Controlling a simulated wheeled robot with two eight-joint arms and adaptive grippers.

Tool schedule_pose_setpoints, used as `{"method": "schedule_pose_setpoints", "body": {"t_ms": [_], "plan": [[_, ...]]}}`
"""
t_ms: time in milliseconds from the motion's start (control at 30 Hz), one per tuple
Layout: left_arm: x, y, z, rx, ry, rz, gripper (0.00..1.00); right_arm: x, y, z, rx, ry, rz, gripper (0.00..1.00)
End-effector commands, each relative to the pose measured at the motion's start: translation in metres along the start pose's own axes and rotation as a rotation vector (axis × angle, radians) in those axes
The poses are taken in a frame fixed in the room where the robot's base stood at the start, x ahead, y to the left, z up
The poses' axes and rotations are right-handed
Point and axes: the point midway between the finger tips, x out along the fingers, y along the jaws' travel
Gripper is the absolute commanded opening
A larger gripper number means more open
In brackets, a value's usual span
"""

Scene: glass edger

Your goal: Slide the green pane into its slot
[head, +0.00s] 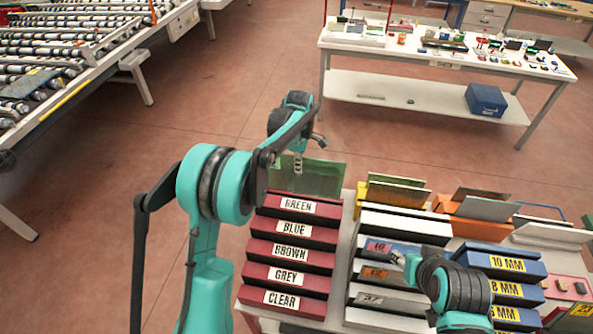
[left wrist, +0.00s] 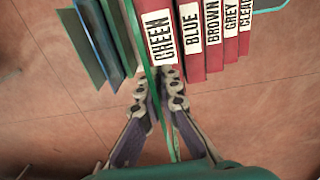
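The green pane (head: 318,178) stands upright, translucent, at the far end of the red slotted rack (head: 292,229), just behind the block labelled GREEN. Its lower edge is hidden by that block, so I cannot tell whether it is in the slot. My left gripper (head: 298,163) is at the pane's top edge. In the left wrist view the pane (left wrist: 127,35) shows nearly edge-on, running between the two fingers of my left gripper (left wrist: 157,82), which are closed on it. My right arm is at the lower right, its gripper (head: 408,262) small and partly hidden by the arm.
Rack blocks BLUE, BROWN, GREY and CLEAR follow toward me. Right of the rack stand white blocks (head: 402,227) and blue thickness blocks (head: 507,264). Other panes stand in a yellow holder (head: 361,198) and an orange holder (head: 440,203). Open floor lies beyond the rack.

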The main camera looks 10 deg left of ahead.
Motion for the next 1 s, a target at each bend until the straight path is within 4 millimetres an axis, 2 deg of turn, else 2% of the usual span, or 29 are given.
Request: {"method": "schedule_pose_setpoints", "body": {"t_ms": [33,233,833,1000], "plan": [[-0.009,0.007,-0.001,-0.002,0.0,0.001,0.0,-0.012,0.0,-0.008,0.0,0.0,0.0,0.4],[-0.009,0.019,-0.003,-0.004,0.0,0.003,0.0,-0.022,0.0,-0.016,0.0,0.0,0.0,0.4],[-0.006,0.021,-0.003,-0.004,0.0,0.007,0.0,-0.017,0.0,-0.012,0.0,0.0,0.0,0.4],[0.004,0.02,-0.003,-0.004,0.0,0.007,0.0,-0.011,0.0,-0.007,0.0,0.0,0.0,0.4]]}}
